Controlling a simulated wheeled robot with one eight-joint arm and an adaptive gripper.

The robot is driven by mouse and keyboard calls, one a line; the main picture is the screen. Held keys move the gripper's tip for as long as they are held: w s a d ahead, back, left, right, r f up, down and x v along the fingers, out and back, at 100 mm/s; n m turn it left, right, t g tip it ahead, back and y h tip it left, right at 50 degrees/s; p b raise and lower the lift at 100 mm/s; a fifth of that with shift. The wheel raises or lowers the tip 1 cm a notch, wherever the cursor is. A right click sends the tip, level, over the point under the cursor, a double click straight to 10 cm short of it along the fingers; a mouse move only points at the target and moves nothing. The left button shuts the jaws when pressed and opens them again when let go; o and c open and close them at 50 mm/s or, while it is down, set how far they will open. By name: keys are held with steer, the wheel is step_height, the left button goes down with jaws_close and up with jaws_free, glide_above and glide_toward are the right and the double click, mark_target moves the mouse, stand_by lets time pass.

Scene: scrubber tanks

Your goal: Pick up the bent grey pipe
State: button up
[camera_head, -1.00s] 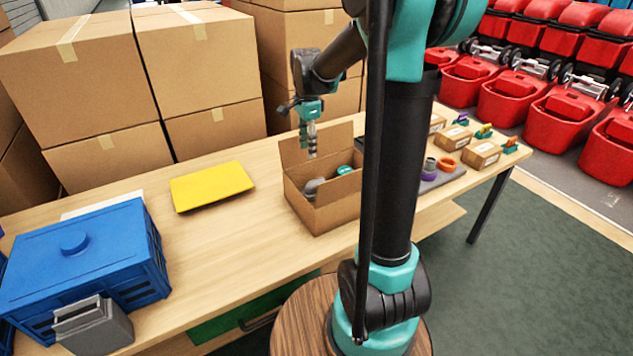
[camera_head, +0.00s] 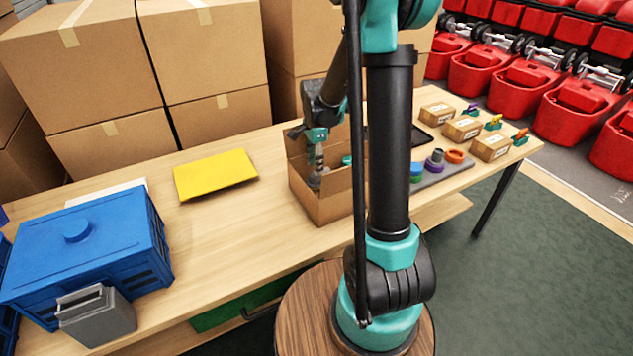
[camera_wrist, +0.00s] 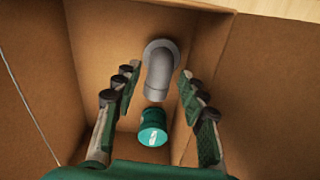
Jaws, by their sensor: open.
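The bent grey pipe (camera_wrist: 160,71) lies inside the open cardboard box (camera_head: 322,206), near the middle of the wrist view. A teal cylindrical part (camera_wrist: 153,125) lies close to it in the same box; a bit of teal also shows in the head view (camera_head: 347,160). My gripper (camera_wrist: 158,92) is open, with one finger on each side of the pipe's lower end in the wrist view. In the head view my gripper (camera_head: 318,170) points down into the box. I cannot tell whether the fingers touch the pipe.
The box walls and raised flaps stand close around my gripper. A yellow sheet (camera_head: 215,174) and a blue crate (camera_head: 85,250) are to the left. A grey tray (camera_head: 448,174) with ring parts and several small boxes (camera_head: 491,147) are to the right.

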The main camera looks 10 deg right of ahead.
mark_target(318, 179)
steer(key=shift+w+a+f, duration=0.1)
steer(key=shift+a+f, duration=0.05)
steer(key=shift+f, duration=2.45)
jaws_close()
